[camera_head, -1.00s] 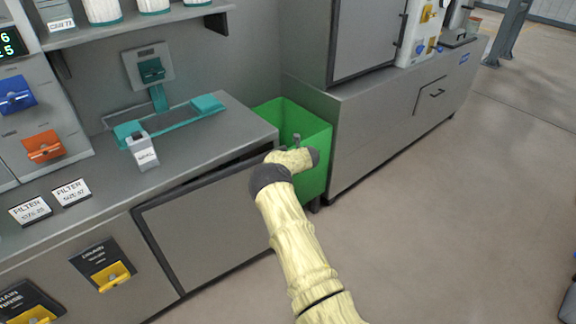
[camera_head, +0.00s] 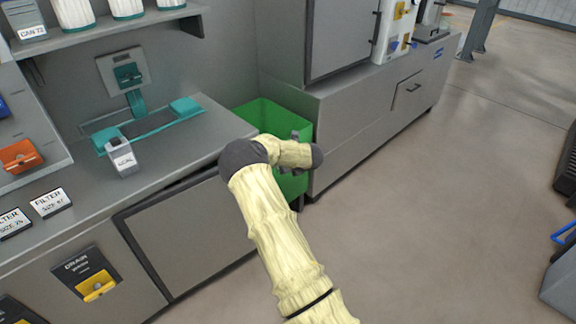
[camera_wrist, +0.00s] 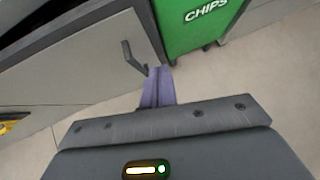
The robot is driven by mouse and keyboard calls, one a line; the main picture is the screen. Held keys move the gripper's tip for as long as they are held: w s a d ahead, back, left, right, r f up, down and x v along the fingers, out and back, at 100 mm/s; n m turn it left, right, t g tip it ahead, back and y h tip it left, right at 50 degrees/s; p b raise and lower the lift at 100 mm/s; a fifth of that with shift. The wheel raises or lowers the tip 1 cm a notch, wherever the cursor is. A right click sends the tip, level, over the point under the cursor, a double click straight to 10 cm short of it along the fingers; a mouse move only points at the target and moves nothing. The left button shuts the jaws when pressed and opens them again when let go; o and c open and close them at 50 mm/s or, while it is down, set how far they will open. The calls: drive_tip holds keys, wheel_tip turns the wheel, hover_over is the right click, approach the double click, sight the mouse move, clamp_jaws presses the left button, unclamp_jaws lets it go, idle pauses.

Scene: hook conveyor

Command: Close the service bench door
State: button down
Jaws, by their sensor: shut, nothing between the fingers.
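The service bench door (camera_head: 190,235) is a grey panel with a dark frame, low in the bench under the worktop. A dark gap shows along its top edge, so it looks slightly ajar. The wrist view shows the door (camera_wrist: 75,65) with its dark bar handle (camera_wrist: 133,57) near the right edge. My gripper (camera_wrist: 158,80) is shut and empty, its purple fingers just right of and below the handle. I cannot tell whether they touch the door. In the head view my arm hides the door's right end and most of the gripper.
A green chips bin (camera_head: 262,115) stands right of the door, close to my gripper; the wrist view shows it too (camera_wrist: 195,25). A grey machine cabinet (camera_head: 350,125) stands beyond it. The floor (camera_head: 430,210) at the right is open.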

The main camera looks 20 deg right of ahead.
drive_tip(key=shift+s+d+r, duration=0.1)
drive_tip(key=shift+s+r, duration=0.15)
drive_tip(key=shift+r, duration=0.05)
drive_tip(key=s+r+m+h, duration=0.4)
drive_tip(key=s+r+m, duration=0.5)
drive_tip(key=m, duration=1.1)
drive_tip(key=s+a+r+m+g+y, duration=0.1)
drive_tip(key=s+a+m+g, duration=0.1)
drive_tip(key=s+a+m, duration=0.3)
drive_tip(key=s+a+r+m+g+y, duration=0.1)
drive_tip(key=s+a+m, duration=0.5)
drive_tip(key=s, duration=0.7)
drive_tip(key=s+a+r+m+g+y, duration=0.1)
drive_tip(key=s+a+r+m+g, duration=0.1)
drive_tip(key=s+a+m, duration=0.4)
drive_tip(key=s+a+g, duration=0.1)
drive_tip(key=s, duration=0.2)
drive_tip(key=shift+s, duration=0.25)
